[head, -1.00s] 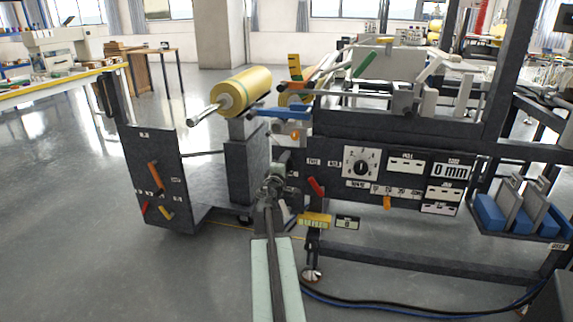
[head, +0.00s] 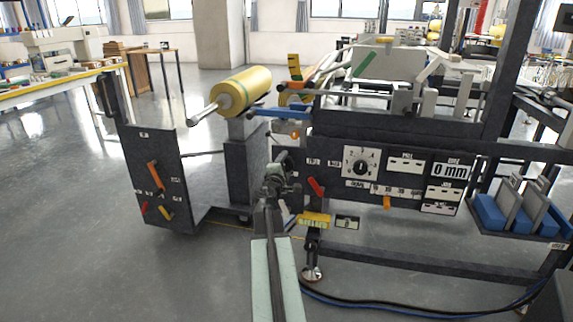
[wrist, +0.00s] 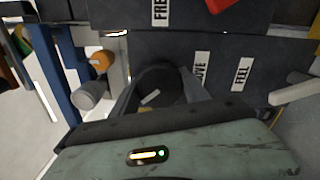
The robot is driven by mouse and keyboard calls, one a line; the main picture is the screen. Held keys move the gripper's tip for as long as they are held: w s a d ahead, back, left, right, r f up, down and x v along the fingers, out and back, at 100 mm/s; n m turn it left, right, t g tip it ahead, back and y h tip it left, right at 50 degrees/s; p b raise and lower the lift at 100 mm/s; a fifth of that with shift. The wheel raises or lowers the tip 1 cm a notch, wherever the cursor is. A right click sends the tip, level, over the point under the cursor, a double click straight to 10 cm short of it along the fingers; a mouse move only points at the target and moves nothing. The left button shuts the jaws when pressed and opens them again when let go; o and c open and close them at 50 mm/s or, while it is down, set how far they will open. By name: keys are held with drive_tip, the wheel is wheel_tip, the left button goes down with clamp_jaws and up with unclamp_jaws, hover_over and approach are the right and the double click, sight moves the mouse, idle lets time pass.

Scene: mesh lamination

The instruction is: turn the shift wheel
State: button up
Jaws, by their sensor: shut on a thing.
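The shift wheel (wrist: 158,84) shows in the wrist view as a dark round knob with a pale mark on its face. It sits on the dark front panel (wrist: 215,55) of the machine. My gripper (wrist: 160,95) is shut on the wheel, with one finger on each side of it. The lower part of the wheel is hidden behind my gripper body. In the head view my gripper (head: 282,160) is at the left end of the machine's panel, and I cannot make out the wheel there.
A red lever (head: 316,187) and a dial (head: 361,163) are on the panel right of my gripper. A yellow roll (head: 241,92) on a bar stands at upper left. A dark panel with small levers (head: 153,175) stands left. Open floor lies at far left.

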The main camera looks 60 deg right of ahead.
drive_tip(key=o, duration=1.4)
drive_tip(key=shift+w, duration=0.1)
drive_tip(key=shift+c, duration=0.2)
drive_tip(key=v, duration=0.8)
